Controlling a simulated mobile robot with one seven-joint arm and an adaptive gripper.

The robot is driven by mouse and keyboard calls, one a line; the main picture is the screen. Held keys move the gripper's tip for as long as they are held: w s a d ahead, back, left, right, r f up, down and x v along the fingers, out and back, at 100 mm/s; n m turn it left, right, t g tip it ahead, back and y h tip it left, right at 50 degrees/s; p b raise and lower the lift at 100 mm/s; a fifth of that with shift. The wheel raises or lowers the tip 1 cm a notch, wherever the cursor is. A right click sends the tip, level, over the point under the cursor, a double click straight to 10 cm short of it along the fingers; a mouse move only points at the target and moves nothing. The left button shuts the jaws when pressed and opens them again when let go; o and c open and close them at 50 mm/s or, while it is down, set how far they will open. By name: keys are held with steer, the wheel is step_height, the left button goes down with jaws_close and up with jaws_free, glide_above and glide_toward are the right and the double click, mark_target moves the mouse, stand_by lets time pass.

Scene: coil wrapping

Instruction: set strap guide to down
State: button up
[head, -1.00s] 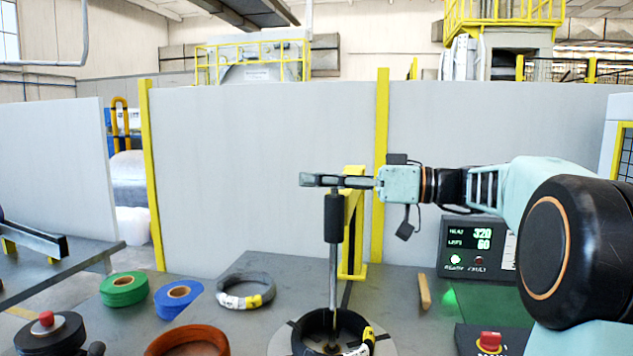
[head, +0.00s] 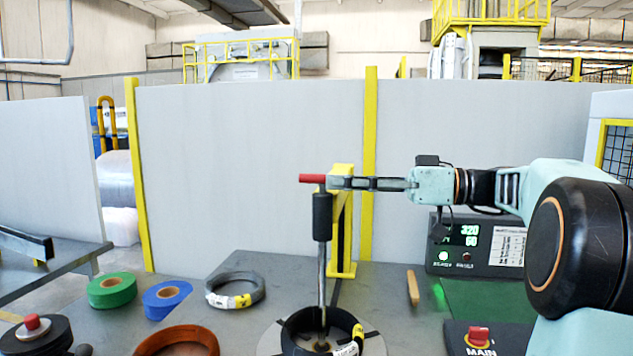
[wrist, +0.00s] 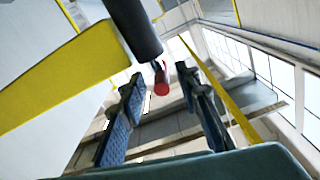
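The strap guide appears to be the upright rod (head: 322,275) with a black sleeve (head: 322,217) and a red handle (head: 312,179) at its top. Its lower end reaches into the middle of a black coil (head: 293,335). My gripper (head: 333,183) is level with the handle, just to its right in the head view. In the wrist view, the blue-padded fingers (wrist: 165,92) are apart with nothing held. The red handle end (wrist: 161,80) shows between and beyond them, beside the black sleeve (wrist: 133,28). I cannot tell if a finger touches the handle.
A yellow post (head: 342,225) stands close behind the rod. A grey coil (head: 236,290), green roll (head: 112,290), blue roll (head: 167,299) and brown ring (head: 178,342) lie to the left. A control box (head: 476,245) and a red switch (head: 479,335) are at right.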

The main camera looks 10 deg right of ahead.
steer(key=v, duration=0.4)
steer(key=shift+s+d, duration=0.15)
steer(key=shift+d, duration=0.25)
